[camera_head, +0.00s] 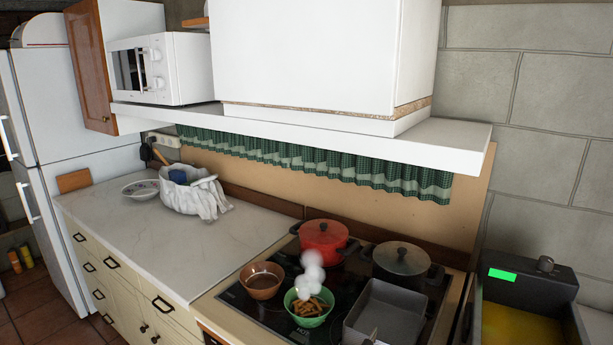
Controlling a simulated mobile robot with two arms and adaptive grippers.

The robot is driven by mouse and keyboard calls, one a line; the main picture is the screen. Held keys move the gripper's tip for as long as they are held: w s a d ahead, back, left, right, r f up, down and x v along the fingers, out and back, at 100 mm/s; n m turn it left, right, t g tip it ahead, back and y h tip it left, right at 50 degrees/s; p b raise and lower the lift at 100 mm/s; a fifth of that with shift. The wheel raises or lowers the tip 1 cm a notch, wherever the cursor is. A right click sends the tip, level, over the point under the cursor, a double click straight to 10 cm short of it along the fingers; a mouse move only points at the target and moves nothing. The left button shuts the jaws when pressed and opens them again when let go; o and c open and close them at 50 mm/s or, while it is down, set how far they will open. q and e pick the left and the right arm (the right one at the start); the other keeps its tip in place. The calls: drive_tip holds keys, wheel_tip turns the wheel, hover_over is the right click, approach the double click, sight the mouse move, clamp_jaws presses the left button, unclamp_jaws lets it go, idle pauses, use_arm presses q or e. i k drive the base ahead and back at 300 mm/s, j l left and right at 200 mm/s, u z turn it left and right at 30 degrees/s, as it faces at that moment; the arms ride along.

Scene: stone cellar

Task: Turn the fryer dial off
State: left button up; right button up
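The fryer (530,292) stands at the lower right, to the right of the stove. It has a dark back housing and an open basin with yellow oil (515,326). A grey round dial (545,264) sits on top of the housing. A bright green lit display (502,275) is on the housing to the left of the dial. The dial's marking is too small to read. The fryer's lower front is cut off by the picture edge. Neither of my grippers shows in the head view.
The stove (262,317) holds a red lidded pot (324,240), a dark lidded pot (400,262), a brown bowl (262,283), a green bowl (305,314) of fries with white puffs above, and a grey tray (385,315). A white shelf (330,140) overhangs the back. The counter's (150,240) middle is clear.

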sight(545, 263)
drive_tip(key=k+z, duration=0.1)
drive_tip(key=z, duration=0.3)
drive_tip(key=l+z, duration=0.1)
drive_tip(key=z, duration=0.25)
drive_tip(key=k+l+z, duration=0.1)
drive_tip(key=z, duration=0.3)
